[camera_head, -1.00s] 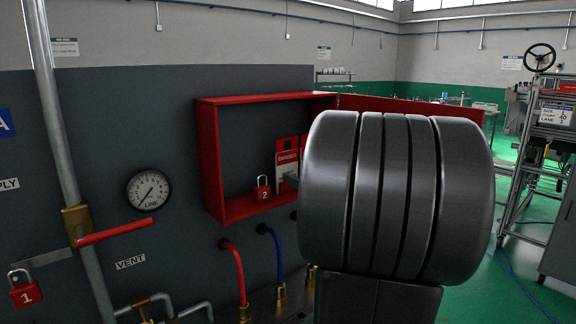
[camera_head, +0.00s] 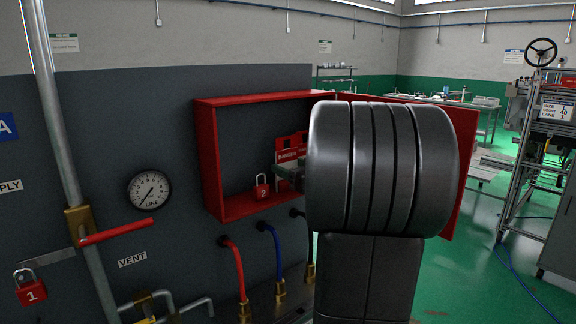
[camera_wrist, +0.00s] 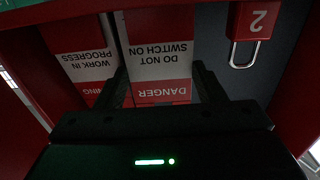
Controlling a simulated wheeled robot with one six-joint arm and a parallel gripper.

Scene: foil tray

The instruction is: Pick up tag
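The red-and-white "DANGER DO NOT SWITCH ON" tag (camera_wrist: 160,60) appears upside down in the wrist view, straight ahead of my gripper (camera_wrist: 160,78). My two dark fingers are apart, one at each side of the tag. I cannot tell whether they touch it. A second tag reading "WORK IN PROGRESS" (camera_wrist: 85,45) hangs beside it on the left. In the head view a red tag (camera_head: 290,154) shows inside the red box (camera_head: 211,160). My arm hides most of my gripper and part of the tags there.
A red padlock marked 2 (camera_head: 261,187) is in the box close to the tags, and also shows in the wrist view (camera_wrist: 249,20). Red (camera_head: 238,270) and blue (camera_head: 276,255) hoses stand below. A gauge (camera_head: 149,190) and padlock 1 (camera_head: 30,290) are at left.

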